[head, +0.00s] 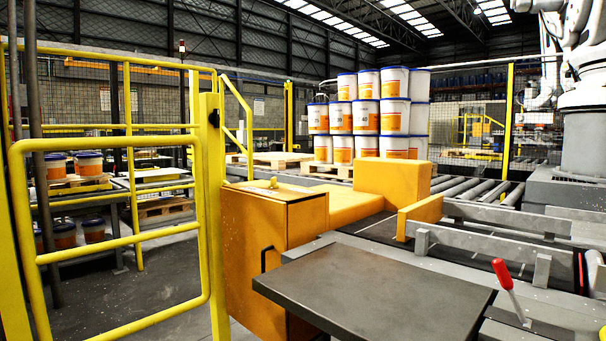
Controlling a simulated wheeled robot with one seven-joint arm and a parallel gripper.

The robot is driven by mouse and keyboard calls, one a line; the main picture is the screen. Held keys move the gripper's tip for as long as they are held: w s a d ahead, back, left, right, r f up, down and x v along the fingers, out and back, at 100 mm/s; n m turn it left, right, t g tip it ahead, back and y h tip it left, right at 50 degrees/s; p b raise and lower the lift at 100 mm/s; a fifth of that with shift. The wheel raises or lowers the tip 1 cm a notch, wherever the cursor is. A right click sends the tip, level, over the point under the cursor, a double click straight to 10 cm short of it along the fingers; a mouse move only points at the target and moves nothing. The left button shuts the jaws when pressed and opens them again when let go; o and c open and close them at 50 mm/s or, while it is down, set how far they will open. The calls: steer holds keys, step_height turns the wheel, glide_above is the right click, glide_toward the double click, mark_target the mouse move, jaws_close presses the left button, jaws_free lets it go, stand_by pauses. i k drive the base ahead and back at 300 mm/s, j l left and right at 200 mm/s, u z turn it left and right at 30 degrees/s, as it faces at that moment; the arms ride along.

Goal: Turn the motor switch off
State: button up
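A lever with a red handle (502,274) stands on the grey machine frame at the lower right. It leans up and to the left on a pale metal stem. No label shows, so I cannot tell whether this lever is the motor switch. An orange cabinet (265,235) with a dark handle on its front stands left of centre, with a small yellow piece on its top. No other switch can be made out. My gripper is not in view.
A dark flat plate (375,290) juts out at the front centre. A yellow gate (120,240) stands at the left. A conveyor (485,192) runs at the right beside a white industrial arm (590,85). Stacked pails (366,115) stand on a pallet behind.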

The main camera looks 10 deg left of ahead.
mark_target(273, 180)
steer(key=i+j+z, duration=0.1)
steer(key=j, duration=0.25)
steer(key=i+j, duration=0.2)
steer(key=j, duration=0.15)
steer(key=i+j+z, duration=0.15)
steer(key=j, duration=0.2)
steer(key=i+j+z, duration=0.1)
steer(key=j, duration=0.3)
steer(key=i+j+z, duration=0.1)
steer(key=j, duration=0.25)
steer(key=i+j, duration=0.1)
steer(key=j, duration=0.3)
steer(key=z, duration=0.05)
